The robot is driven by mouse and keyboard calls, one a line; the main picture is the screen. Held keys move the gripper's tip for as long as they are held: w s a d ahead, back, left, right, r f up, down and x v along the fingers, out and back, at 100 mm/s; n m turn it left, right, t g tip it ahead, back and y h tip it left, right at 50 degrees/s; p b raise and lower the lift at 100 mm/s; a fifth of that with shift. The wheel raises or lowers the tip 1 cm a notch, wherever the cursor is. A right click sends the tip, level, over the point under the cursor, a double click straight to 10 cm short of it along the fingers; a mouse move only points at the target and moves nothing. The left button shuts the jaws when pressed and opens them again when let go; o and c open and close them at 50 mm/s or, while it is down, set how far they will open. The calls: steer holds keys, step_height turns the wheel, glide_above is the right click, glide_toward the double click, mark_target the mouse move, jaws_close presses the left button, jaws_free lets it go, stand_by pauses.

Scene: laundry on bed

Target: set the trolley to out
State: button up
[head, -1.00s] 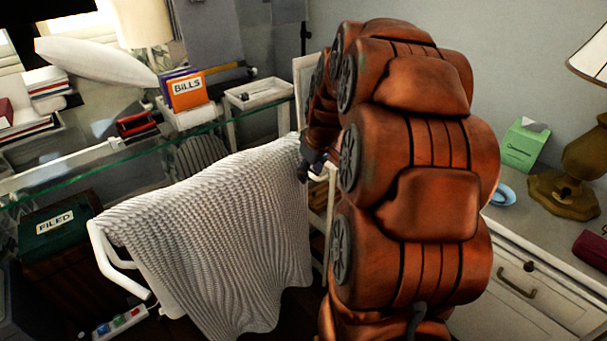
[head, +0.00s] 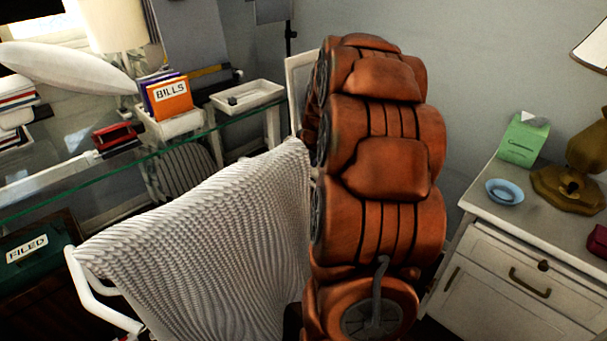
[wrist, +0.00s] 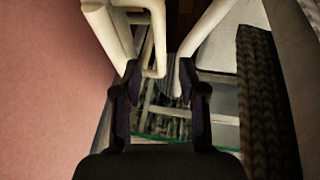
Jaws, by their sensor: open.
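No trolley shows clearly. A pale upright frame (head: 297,82) stands behind my arm in the head view and is mostly hidden; I cannot tell whether it is part of the trolley. In the wrist view my gripper (wrist: 158,88) is open, its two dark fingers apart. Cream bars (wrist: 112,42) lie just beyond and around the fingertips; I cannot tell what they belong to or whether the fingers touch them. In the head view my gripper is hidden behind my arm.
A white chair with a ribbed cover (head: 205,240) stands left of my arm. A glass desk (head: 85,190) behind it holds an orange BILLS folder (head: 170,98) and a white tray (head: 247,95). A white drawer cabinet (head: 520,285) stands at the right.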

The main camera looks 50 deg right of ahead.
mark_target(304, 177)
steer(key=x, duration=0.5)
steer(key=shift+f, duration=0.15)
jaws_close()
stand_by(0.5)
